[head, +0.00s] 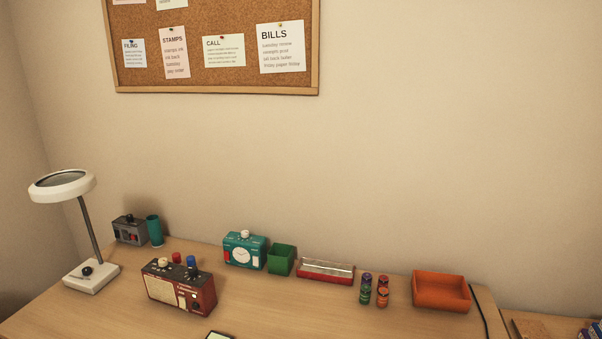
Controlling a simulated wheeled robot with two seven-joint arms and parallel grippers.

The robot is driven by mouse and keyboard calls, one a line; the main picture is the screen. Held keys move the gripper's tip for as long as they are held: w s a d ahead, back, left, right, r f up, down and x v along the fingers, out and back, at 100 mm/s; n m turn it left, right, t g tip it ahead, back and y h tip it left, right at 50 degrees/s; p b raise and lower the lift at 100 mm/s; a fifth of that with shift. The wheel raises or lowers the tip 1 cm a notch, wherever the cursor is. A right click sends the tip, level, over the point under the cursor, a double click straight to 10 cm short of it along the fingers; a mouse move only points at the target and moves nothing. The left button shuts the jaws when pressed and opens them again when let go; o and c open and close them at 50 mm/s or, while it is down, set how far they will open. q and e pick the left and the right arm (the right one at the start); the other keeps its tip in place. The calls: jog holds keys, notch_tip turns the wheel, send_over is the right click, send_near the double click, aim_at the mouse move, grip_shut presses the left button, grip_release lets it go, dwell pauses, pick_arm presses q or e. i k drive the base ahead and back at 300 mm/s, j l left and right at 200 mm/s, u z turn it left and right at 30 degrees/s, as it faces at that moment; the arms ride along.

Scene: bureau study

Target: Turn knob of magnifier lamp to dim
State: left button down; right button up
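The magnifier lamp (86,230) stands at the far left of the desk. It has a round white head (62,185) with a dark lens, a thin grey stem and a square white base (91,278). A small black knob (87,271) sits on top of the base, with a thin dark mark beside it. The setting the knob points to is too small to read. Neither of my grippers is in the head view.
A red radio (179,289) with knobs on top stands right of the lamp. A grey device (129,230), teal cup (155,231), teal clock (244,250), green box (281,260), red-and-silver item (326,270) and orange tray (441,291) line the back. The desk's front middle (290,315) is mostly clear.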

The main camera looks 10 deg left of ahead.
aim_at(87, 270)
jog(key=u, duration=1.7)
jog(key=z, duration=0.9)
jog(key=i+j+z, duration=0.15)
jog(key=j+z, duration=0.65)
jog(key=j, duration=0.15)
jog(key=j+z, duration=0.35)
jog(key=j, duration=0.15)
jog(key=j+z, duration=0.1)
jog(key=j, duration=0.65)
jog(key=k+j, duration=0.1)
jog(key=j, duration=0.65)
jog(key=j+z, duration=0.15)
jog(key=j, duration=0.6)
jog(key=k, duration=0.05)
